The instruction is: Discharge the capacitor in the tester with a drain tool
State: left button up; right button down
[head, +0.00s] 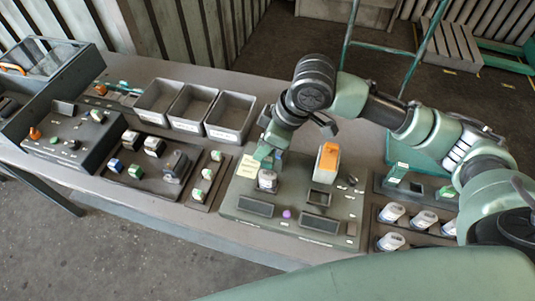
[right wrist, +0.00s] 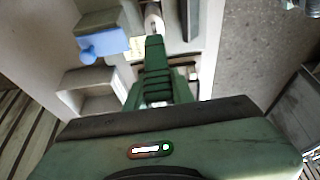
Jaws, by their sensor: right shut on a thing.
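The tester panel (head: 235,212) lies in the middle of the bench, with dark windows and a purple button (head: 287,214). A pale grey, rounded capacitor (head: 267,181) is upright at the panel's left part; it also seems to show beyond my fingers in the right wrist view (right wrist: 153,20). My right gripper (head: 268,157) is shut on its top from above. Whether its base rests in a socket is hidden. A block with an orange top and pale body (head: 328,162) stands upright to the right; I cannot tell if it is the drain tool. My left gripper is out of view.
Three grey open bins (head: 229,116) stand behind, to the left. Racks with several grey capacitors (head: 391,212) lie at the right. Switch panels (head: 75,140) and small coloured blocks (head: 115,165) fill the left.

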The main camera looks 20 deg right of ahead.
jog(key=shift+r+p, duration=1.75)
jog(key=shift+p, duration=0.15)
jog(key=shift+f, duration=0.15)
